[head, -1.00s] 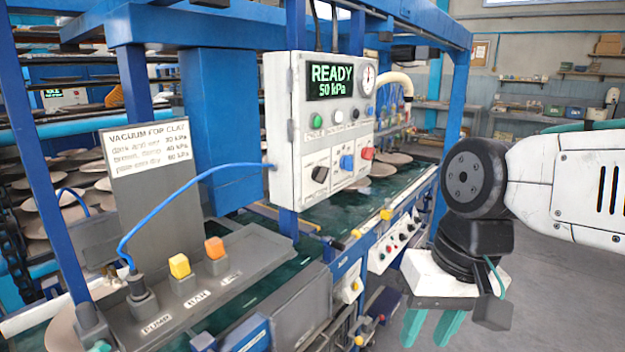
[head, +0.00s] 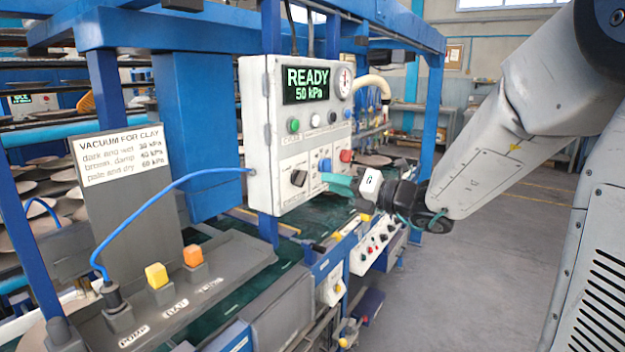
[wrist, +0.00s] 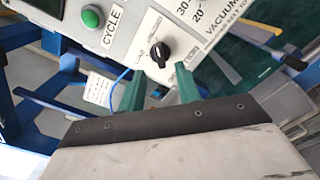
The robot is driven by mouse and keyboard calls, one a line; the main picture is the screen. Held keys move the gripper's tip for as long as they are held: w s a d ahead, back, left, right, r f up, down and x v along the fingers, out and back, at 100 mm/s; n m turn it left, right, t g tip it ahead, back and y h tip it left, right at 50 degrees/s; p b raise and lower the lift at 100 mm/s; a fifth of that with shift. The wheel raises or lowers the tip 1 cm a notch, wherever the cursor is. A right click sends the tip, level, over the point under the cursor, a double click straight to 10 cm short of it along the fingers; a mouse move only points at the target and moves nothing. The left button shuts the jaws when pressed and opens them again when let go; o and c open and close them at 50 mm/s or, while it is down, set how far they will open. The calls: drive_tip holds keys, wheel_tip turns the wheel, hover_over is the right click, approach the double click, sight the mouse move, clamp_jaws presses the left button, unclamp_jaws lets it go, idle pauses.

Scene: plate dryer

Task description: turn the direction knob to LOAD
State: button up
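The black direction knob (head: 299,178) sits low on the front of the white control box (head: 258,110). In the wrist view the knob (wrist: 159,50) lies ahead of my gripper (wrist: 161,84), whose two green fingers are apart with nothing between them. The knob shows just beyond the fingertips, roughly in line with the gap. Small lettering flanks the knob, and one finger partly covers the DIRECTION label. I cannot tell which position the knob points to. In the head view my gripper (head: 338,184) is right of the knob, in front of the box's lower right.
The box's screen (head: 307,84) reads READY 50 kPa. A blue knob (head: 325,166) and a red button (head: 346,156) are close to my fingers. A green button (wrist: 91,17) is on the panel's left. A blue hose (head: 170,190) runs from the box to the pump socket.

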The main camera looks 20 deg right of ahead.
sight(306, 177)
drive_tip(key=x, duration=0.6)
drive_tip(key=shift+w+a, duration=0.15)
drive_tip(key=shift+a, duration=0.1)
